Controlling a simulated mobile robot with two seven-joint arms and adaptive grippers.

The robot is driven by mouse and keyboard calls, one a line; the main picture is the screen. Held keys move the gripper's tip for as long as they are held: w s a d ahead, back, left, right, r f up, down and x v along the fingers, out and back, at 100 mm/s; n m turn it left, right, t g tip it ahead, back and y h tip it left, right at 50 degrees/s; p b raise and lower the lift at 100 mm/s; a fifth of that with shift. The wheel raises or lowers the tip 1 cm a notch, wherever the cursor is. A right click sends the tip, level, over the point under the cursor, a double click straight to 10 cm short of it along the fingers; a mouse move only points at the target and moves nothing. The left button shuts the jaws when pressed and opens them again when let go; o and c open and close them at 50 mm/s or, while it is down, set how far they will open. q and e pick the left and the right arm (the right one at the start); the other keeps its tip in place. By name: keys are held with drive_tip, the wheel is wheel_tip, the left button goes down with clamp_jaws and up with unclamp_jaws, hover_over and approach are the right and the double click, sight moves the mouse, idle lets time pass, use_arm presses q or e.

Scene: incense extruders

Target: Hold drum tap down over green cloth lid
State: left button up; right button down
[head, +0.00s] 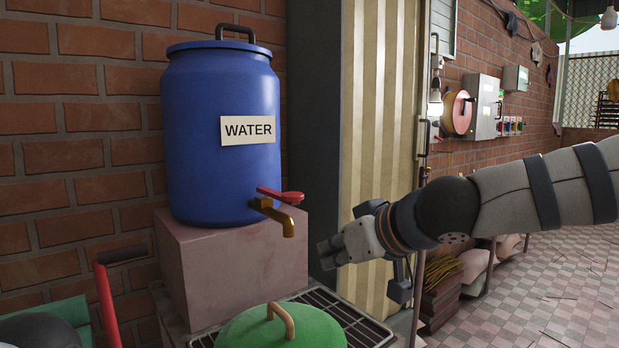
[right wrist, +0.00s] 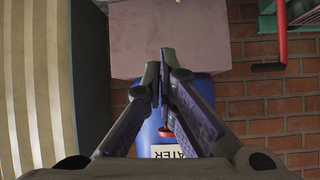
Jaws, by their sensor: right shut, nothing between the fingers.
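The blue drum (head: 222,175) with a WATER label stands on a pinkish block. Its brass tap (head: 277,218) has a red lever (head: 280,195) and a spout pointing down. The green lid (head: 260,335) with a tan loop handle is below the tap, cut off by the bottom edge. My right gripper (head: 325,255) is to the right of the tap and a little lower, apart from it, pointing left. In the right wrist view its fingers (right wrist: 162,65) are shut and empty, and they hide much of the drum and tap. My left gripper is out of view.
The block (head: 225,255) rises beside a dark grate (head: 345,315) around the lid. A red post with a black handle (head: 105,290) stands at left. A corrugated panel (head: 375,150) is behind my right arm. Open tiled floor (head: 560,290) lies to the right.

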sight(300, 196)
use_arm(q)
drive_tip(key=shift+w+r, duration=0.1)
use_arm(e)
wheel_tip(300, 196, up, 18)
drive_tip(key=n+t+y, duration=0.1)
drive_tip(key=t+y, duration=0.1)
drive_tip(key=shift+s+d+f+n+t+y, duration=0.2)
drive_tip(key=shift+s+n+t+y, duration=0.1)
drive_tip(key=shift+s+n, duration=0.15)
